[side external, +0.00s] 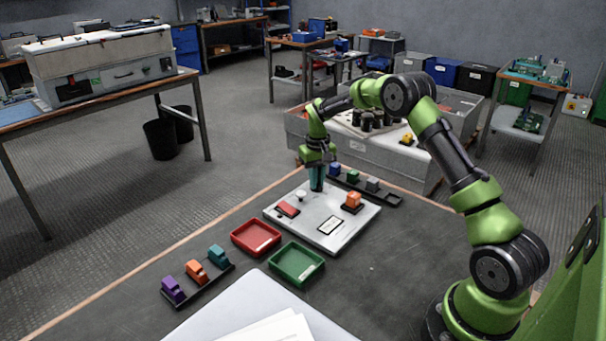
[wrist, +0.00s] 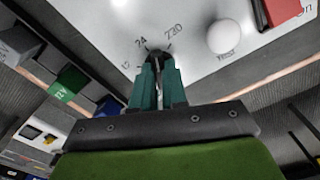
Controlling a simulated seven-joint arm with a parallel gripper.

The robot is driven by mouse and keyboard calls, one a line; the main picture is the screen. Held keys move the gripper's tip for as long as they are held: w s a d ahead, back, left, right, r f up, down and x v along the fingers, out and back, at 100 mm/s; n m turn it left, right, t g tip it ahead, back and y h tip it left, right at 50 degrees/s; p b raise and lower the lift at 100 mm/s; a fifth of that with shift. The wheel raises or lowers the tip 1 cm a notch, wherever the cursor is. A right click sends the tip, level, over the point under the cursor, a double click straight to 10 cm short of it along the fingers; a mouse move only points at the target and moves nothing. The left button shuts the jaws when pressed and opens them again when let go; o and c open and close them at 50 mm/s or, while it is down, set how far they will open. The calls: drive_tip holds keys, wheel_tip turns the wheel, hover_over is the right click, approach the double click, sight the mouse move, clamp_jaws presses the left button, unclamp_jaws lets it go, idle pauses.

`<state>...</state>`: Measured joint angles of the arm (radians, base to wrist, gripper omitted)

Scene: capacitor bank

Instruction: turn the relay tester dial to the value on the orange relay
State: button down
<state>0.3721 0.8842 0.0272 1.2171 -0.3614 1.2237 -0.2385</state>
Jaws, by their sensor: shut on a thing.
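The relay tester (side external: 345,232) is a pale flat panel on the dark table. The orange relay (side external: 353,199) sits upright on its right part; its value is too small to read. The dial (wrist: 158,54) is a small dark knob near the panel's edge, with marks around it that read 24 and 230, and another partly legible one. My gripper (side external: 317,187) points down at the panel's far left corner. In the wrist view its teal fingers (wrist: 157,75) are shut on the dial and hide most of it, so I cannot tell where its pointer stands.
A white round button (wrist: 225,37) and a red piece (side external: 288,209) are close to the dial. A rack of relays (side external: 385,194) stands just behind the tester. Red (side external: 240,248) and green (side external: 280,274) trays and another relay rack (side external: 205,289) lie in front, to the left.

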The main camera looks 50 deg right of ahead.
drive_tip(key=n, duration=0.4)
drive_tip(key=shift+r+n, duration=0.1)
drive_tip(key=shift+n, duration=0.2)
idle(0.3)
drive_tip(key=c, duration=1.2)
unclamp_jaws()
drive_tip(key=shift+o, duration=0.2)
wheel_tip(320, 180, up, 17)
